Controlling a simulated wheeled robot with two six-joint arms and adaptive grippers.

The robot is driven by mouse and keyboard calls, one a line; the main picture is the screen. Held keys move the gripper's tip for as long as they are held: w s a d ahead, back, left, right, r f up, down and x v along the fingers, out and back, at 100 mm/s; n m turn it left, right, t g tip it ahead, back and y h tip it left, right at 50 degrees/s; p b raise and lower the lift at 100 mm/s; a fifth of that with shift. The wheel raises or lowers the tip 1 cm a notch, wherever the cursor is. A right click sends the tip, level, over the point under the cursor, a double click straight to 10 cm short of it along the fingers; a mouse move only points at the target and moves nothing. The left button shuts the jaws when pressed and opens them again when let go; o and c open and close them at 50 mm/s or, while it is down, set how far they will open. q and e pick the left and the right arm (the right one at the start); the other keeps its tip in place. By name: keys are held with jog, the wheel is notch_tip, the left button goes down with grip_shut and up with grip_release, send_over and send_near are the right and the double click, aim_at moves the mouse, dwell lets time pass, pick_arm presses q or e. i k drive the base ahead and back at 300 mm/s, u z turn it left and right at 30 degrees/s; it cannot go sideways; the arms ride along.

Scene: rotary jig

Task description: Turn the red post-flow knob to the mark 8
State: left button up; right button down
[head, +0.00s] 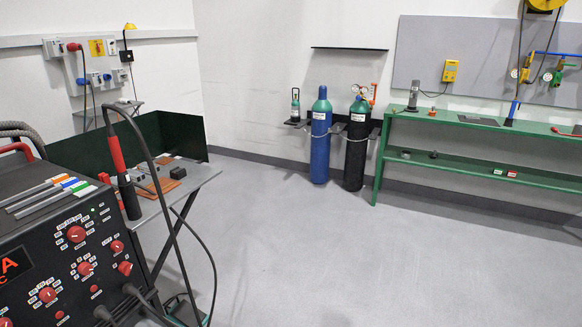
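A black welding machine (30,250) fills the lower left of the head view, its front panel facing right. The panel carries several red knobs with printed scales: an upper knob (76,234), a middle knob (85,268) and a lower knob (47,295). Further red knobs sit near the right edge, one upper (117,246) and one lower (125,268). The labels are too small to read, so I cannot tell which is the post-flow knob or where it points. Neither of my grippers is in view.
A torch (118,155) with a black cable hangs in front of the machine's right side. A grey work table (195,178) stands behind it. Blue (321,140) and black (356,150) cylinders and a green bench (480,125) line the far wall. The floor (320,250) is clear.

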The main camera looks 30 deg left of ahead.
aim_at(85, 268)
jog(key=u, duration=0.05)
jog(key=i, duration=1.25)
jog(key=u, duration=0.7)
jog(key=i, duration=0.9)
jog(key=u, duration=1.7)
jog(key=i, duration=0.8)
jog(key=u, duration=0.6)
